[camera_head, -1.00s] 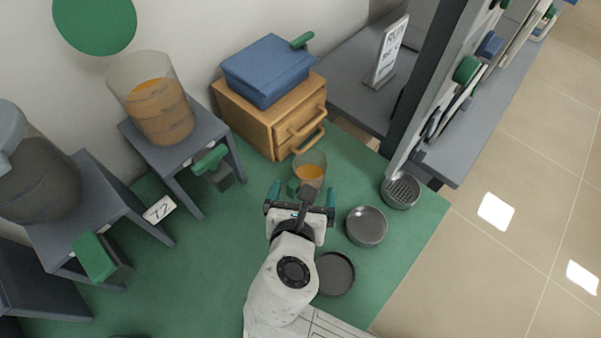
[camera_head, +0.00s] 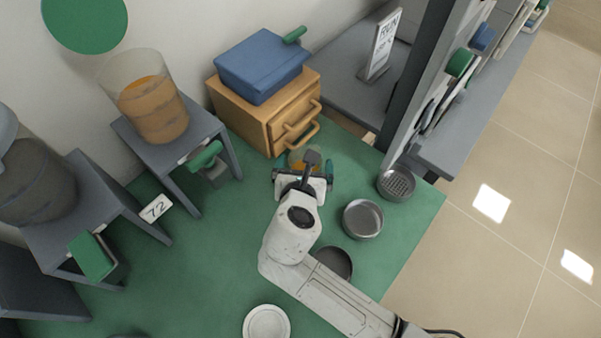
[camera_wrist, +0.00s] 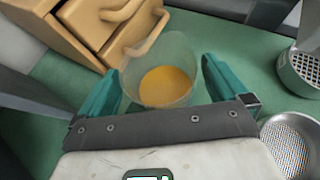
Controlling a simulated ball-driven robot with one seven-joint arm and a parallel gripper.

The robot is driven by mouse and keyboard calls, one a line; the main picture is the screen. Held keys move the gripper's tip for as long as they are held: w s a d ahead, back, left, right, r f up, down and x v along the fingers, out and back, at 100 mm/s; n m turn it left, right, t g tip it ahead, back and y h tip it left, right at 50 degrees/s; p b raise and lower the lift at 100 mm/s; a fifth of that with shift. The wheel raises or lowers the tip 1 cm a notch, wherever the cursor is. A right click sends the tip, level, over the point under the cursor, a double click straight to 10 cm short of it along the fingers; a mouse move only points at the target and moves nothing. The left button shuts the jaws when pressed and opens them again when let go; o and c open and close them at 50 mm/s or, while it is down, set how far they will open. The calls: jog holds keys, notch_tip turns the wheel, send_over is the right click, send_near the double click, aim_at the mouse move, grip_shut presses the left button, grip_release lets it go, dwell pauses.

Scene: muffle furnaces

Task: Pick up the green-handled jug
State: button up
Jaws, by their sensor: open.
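The jug (camera_wrist: 163,84) is a clear, round vessel with orange liquid in it. In the wrist view it stands upright on the green surface between the two teal fingers of my gripper (camera_wrist: 160,72). The fingers are spread on either side of it, and I see a small gap on the right; I cannot tell if the left finger touches. In the head view my gripper (camera_head: 304,168) covers most of the jug (camera_head: 298,156), with only its upper part and some orange showing. No green handle can be made out now.
A wooden drawer cabinet (camera_head: 260,120) with a blue box (camera_head: 260,70) stands right behind the jug. A grey pan (camera_head: 362,219) and a perforated pan (camera_head: 396,185) lie to the right. A grey stand (camera_head: 222,140) with a large orange-filled container (camera_head: 152,110) is at left.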

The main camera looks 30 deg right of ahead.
jog(key=shift+c, duration=0.3)
jog(key=c, duration=1.5)
jog(key=shift+o, duration=0.2)
jog(key=shift+r, duration=0.55)
jog(key=s+d+r+p, duration=0.1)
jog(key=s+d+r, duration=0.2)
jog(key=s+r, duration=0.9)
jog(key=shift+s+d, duration=0.3)
jog(key=shift+s, duration=0.45)
